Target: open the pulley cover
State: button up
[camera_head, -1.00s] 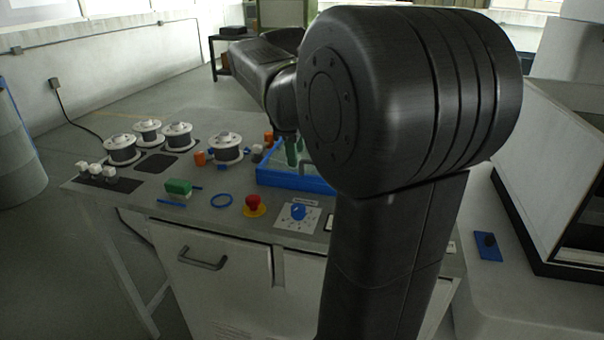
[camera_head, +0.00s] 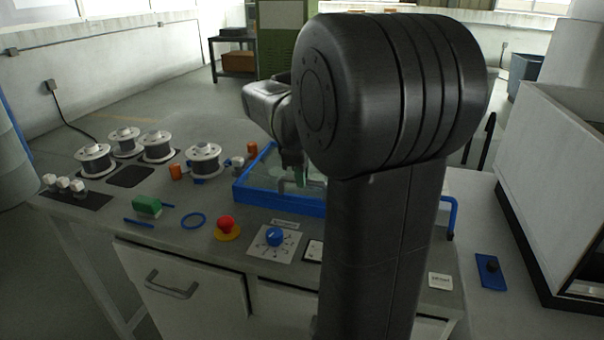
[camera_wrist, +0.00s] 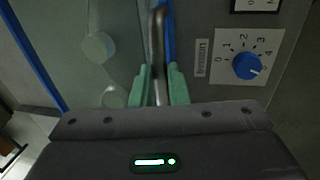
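The pulley cover (camera_head: 277,208) is a clear panel with a blue frame on the bench, partly hidden behind my arm in the head view. In the wrist view its clear sheet (camera_wrist: 75,25) shows pale round pulleys through it. A grey metal bar handle (camera_wrist: 158,40) stands along the sheet's right side. My gripper (camera_wrist: 160,80) has green fingers on either side of this handle, close against it, and appears shut on it. In the head view the gripper (camera_head: 293,170) is small and partly hidden over the cover. The cover looks lying flat, though its far side is hidden.
A blue dial (camera_head: 275,237) and a red button (camera_head: 226,225) sit at the bench's front. The dial (camera_wrist: 246,66) is just right of the handle in the wrist view. Wire spools (camera_head: 205,160) stand left. A pale machine housing (camera_head: 550,180) stands right.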

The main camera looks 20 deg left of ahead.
grip_shut()
jog(key=shift+w+r+p, duration=0.15)
jog(key=shift+w+p, duration=0.25)
jog(key=shift+w, duration=0.05)
jog(key=w+p, duration=0.5)
jog(key=w, duration=0.3)
jog(key=w+a+p, duration=0.1)
jog(key=w+p, duration=0.4)
jog(key=w, duration=0.3)
jog(key=w+p, duration=0.5)
jog(key=w, duration=0.3)
jog(key=shift+w+a, duration=0.15)
jog(key=shift+a, duration=0.1)
jog(key=shift+w+p, duration=0.35)
jog(key=shift+w, duration=0.4)
jog(key=o, duration=0.7)
grip_release()
jog(key=shift+w, duration=0.2)
jog(key=shift+o, duration=0.2)
jog(key=shift+s, duration=0.1)
